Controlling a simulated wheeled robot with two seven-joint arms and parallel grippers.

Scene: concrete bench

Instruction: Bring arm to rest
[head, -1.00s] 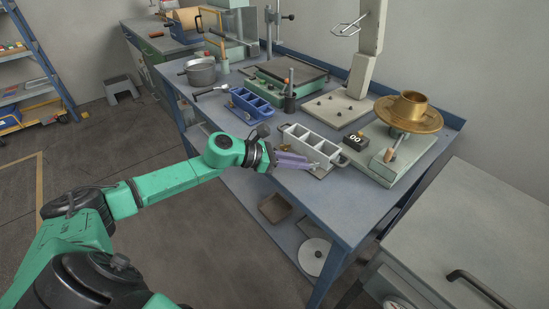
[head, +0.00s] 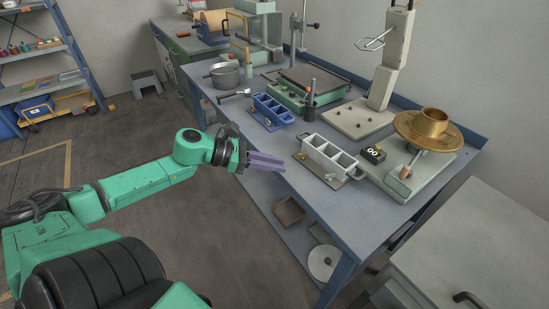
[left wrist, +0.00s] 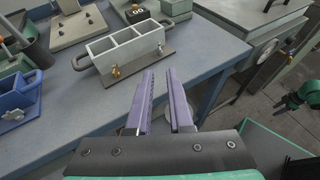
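My left arm reaches in from the left in the head view. Its gripper (head: 283,164), with purple fingers, is in the air by the front edge of the blue bench (head: 290,185). In the left wrist view the two fingers (left wrist: 161,75) stand apart with a narrow empty gap between them, so the gripper is open and holds nothing. The grey three-part mould (head: 328,157) stands on the bench to the right of the fingertips, apart from them.
A blue mould (head: 272,108), a grey pot (head: 224,75), a small black counter (head: 373,153) and a brass bowl-shaped piece (head: 428,128) stand on the bench. A grey cabinet (head: 480,235) is at the right. Open floor (head: 215,230) lies before the bench.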

